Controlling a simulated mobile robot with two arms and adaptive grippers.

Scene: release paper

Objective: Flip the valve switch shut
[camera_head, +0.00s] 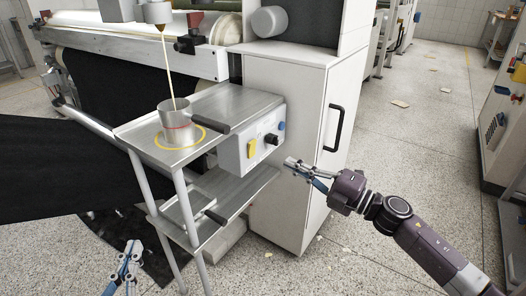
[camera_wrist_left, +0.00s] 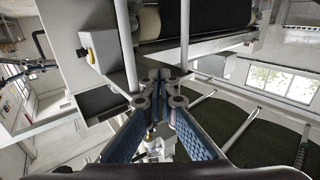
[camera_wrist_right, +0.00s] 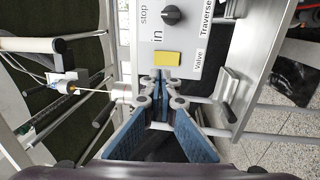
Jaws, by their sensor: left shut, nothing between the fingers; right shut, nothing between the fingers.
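The valve switch is a yellow rocker (camera_head: 251,148) on the front of a white control box (camera_head: 236,158) fixed to a metal stand. It shows close up in the right wrist view (camera_wrist_right: 167,58), beside the word "Valve". My right gripper (camera_head: 289,162) is shut and empty, in front of and to the right of the box. In its wrist view the closed fingertips (camera_wrist_right: 160,76) appear just below the yellow switch; contact cannot be told. My left gripper (camera_head: 134,246) is shut and empty, low at the left, away from the box. The switch also shows small in the left wrist view (camera_wrist_left: 90,56).
A pale stream (camera_head: 168,70) runs into a metal cup (camera_head: 176,122) on the stand's top shelf (camera_head: 235,102), inside a yellow ring. A black knob (camera_head: 271,139) and blue button (camera_head: 281,126) sit beside the switch. A white cabinet (camera_head: 300,150) stands behind. Floor at right is open.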

